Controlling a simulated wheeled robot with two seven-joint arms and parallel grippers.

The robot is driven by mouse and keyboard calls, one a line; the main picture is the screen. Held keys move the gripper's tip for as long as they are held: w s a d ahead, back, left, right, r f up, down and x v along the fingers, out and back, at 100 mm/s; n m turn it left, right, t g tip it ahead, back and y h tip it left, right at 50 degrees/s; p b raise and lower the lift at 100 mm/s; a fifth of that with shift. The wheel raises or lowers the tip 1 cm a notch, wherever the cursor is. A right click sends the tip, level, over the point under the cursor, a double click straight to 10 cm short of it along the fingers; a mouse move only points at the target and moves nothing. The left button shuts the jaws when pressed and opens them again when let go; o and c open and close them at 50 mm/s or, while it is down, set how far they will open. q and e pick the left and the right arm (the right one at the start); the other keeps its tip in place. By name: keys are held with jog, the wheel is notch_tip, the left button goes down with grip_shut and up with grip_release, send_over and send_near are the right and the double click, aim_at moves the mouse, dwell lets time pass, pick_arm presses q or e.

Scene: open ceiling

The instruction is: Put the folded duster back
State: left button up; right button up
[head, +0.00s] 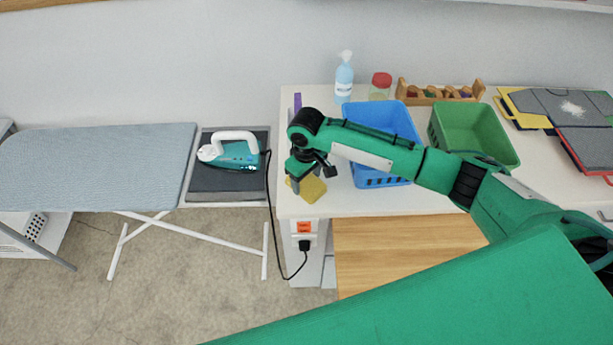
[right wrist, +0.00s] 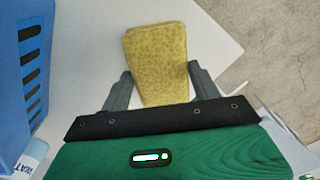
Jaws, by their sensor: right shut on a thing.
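The folded duster (head: 312,190) is a yellow, block-like cloth at the left front edge of the white counter. My right gripper (head: 304,180) reaches down over it from the right and is shut on it. In the right wrist view the duster (right wrist: 157,62) stands out between the two grey fingers of my right gripper (right wrist: 160,84), above the white counter top. I cannot tell whether it touches the counter. My left gripper is not in view.
A blue basket (head: 405,122) and a green basket (head: 505,150) stand on the counter (head: 345,203). Behind are a spray bottle (head: 344,80), a red-lidded jar (head: 380,85) and a wooden rack (head: 440,93). An iron (head: 238,155) rests left, beside an ironing board (head: 95,165); its cord hangs near the counter's edge.

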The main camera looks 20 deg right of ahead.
aim_at(306, 180)
jog(key=o, duration=1)
jog(key=shift+f, duration=0.15)
jog(key=shift+r+b, duration=1.65)
jog(key=shift+r, duration=4.55)
